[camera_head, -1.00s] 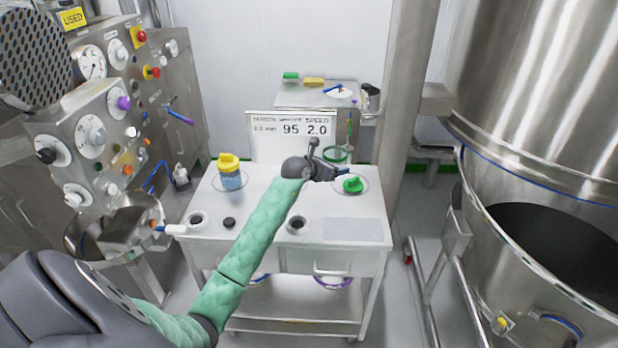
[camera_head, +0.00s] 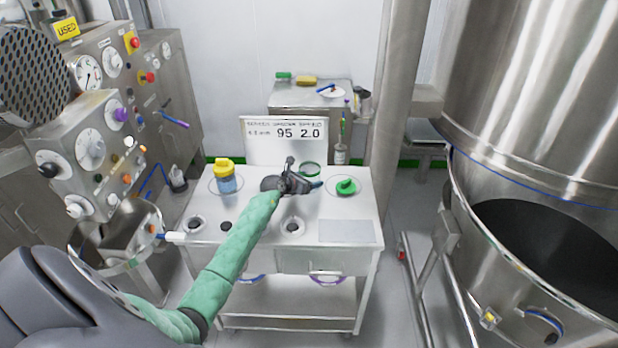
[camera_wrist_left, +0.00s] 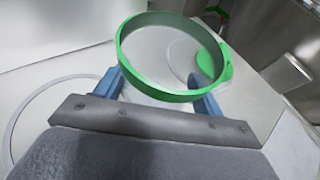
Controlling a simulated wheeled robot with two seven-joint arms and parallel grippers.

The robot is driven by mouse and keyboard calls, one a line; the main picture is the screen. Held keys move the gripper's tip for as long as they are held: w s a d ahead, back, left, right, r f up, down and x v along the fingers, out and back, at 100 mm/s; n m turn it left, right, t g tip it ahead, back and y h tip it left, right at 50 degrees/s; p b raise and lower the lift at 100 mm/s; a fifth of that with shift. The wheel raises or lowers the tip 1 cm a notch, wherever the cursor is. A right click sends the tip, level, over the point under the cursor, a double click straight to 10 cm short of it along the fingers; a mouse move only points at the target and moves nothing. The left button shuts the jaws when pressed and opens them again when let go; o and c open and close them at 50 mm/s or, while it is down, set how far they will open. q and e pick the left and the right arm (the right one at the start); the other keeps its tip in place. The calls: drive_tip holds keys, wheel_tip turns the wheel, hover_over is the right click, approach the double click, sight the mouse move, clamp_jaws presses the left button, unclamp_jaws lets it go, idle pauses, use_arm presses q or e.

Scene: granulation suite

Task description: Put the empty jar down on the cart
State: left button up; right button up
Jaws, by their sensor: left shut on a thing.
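My left gripper (camera_head: 308,184) is shut on a clear jar with a green rim (camera_head: 311,168), over the back middle of the white cart top (camera_head: 262,229). In the left wrist view the jar's green rim (camera_wrist_left: 157,97) is open and the inside looks empty. The blue fingers of the gripper (camera_wrist_left: 160,88) sit on either side of it. I cannot tell whether the jar's base touches the cart. A green lid (camera_head: 345,187) lies in a ring outline to the right, and also shows in the wrist view (camera_wrist_left: 212,55). My right gripper is not in view.
A blue jar with a yellow lid (camera_head: 226,177) stands at the cart's back left. A display panel (camera_head: 286,141) rises behind. Round fittings (camera_head: 291,227) and a grey pad (camera_head: 346,231) are near the front. A large steel vessel (camera_head: 540,100) stands right.

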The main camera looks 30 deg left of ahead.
use_arm(q)
drive_tip(key=shift+f, duration=0.25)
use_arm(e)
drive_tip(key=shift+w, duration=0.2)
use_arm(q)
drive_tip(key=o, duration=1.7)
drive_tip(key=shift+r, duration=0.15)
drive_tip(key=shift+b+v, duration=0.5)
drive_tip(key=shift+v, duration=0.55)
drive_tip(key=b+v, duration=0.1)
drive_tip(key=v, duration=0.2)
drive_tip(key=shift+s, duration=0.1)
drive_tip(key=b+v, duration=0.1)
drive_tip(key=v, duration=0.4)
drive_tip(key=shift+b, duration=0.3)
drive_tip(key=shift+v, duration=0.85)
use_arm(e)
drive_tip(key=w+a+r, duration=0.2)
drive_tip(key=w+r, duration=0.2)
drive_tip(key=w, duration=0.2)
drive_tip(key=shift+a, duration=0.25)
